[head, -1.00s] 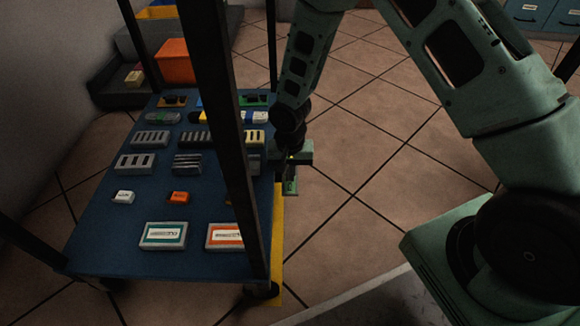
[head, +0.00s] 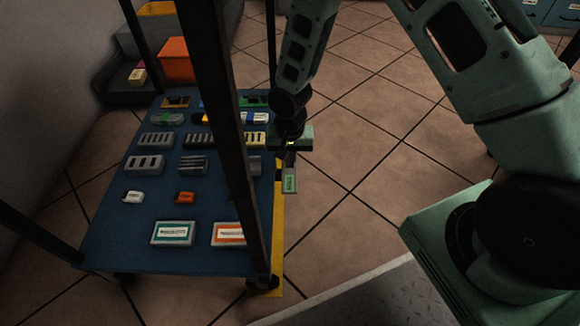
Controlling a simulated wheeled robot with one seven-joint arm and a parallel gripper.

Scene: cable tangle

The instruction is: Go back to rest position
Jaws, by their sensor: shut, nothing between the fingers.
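My gripper (head: 289,184) hangs at the end of my green arm, pointing down in the head view. It is shut and holds nothing. It is just right of the blue cart top (head: 190,215), by the yellow strip (head: 277,215) along the cart's right edge. Its wrist partly overlaps the cart's right side. I cannot tell its exact height or whether it touches the edge.
Several grey connector blocks (head: 145,164) and two labelled boxes, one teal (head: 173,233) and one orange (head: 229,234), lie on the cart. A dark post (head: 215,90) rises in front. An orange bin (head: 177,60) stands behind. Tiled floor (head: 370,130) to the right is clear.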

